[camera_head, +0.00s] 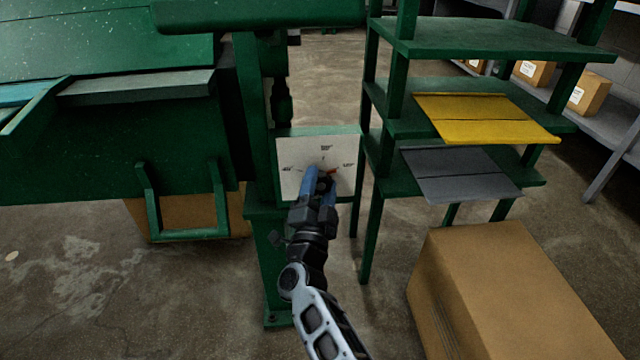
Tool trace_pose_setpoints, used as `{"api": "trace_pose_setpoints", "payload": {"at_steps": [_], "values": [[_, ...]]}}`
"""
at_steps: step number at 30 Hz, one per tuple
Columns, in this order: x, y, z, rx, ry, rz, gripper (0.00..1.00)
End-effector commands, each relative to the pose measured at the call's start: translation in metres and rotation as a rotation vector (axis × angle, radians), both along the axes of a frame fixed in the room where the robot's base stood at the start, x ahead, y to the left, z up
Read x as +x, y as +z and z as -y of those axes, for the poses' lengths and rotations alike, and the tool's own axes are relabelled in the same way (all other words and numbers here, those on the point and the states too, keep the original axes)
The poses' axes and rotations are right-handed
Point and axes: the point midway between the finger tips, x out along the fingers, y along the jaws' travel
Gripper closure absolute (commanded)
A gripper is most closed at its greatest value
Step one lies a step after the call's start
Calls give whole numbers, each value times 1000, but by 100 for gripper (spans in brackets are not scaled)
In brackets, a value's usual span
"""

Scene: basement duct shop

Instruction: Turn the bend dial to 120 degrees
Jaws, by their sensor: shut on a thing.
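A white dial plate (291,178) in a green frame is fixed to the green machine. It has small printed marks at the left, top and right; the left one seems to read 45 and the right one 120, but the print is small. My gripper (324,177), with blue fingers, is in front of the plate and shut on the bend dial. The dial's knob is mostly hidden by the fingers.
A green rack (450,40) stands close on the right, with a yellow sheet (490,113) and a grey sheet (455,175). A large cardboard box (500,280) stands at the lower right. The green bending machine (110,150) fills the left.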

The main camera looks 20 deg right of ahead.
Motion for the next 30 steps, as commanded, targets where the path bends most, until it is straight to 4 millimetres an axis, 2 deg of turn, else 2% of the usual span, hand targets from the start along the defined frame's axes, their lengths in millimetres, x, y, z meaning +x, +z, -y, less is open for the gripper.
{"api": "trace_pose_setpoints", "payload": {"at_steps": [8,9,15,24,30], "values": [[0,-1,0,2,1,0,77],[0,-1,0,1,1,0,43],[0,0,0,0,1,-1,24],[-2,-1,-2,-1,2,-1,23],[-24,-7,-15,-4,5,-4,23]]}}
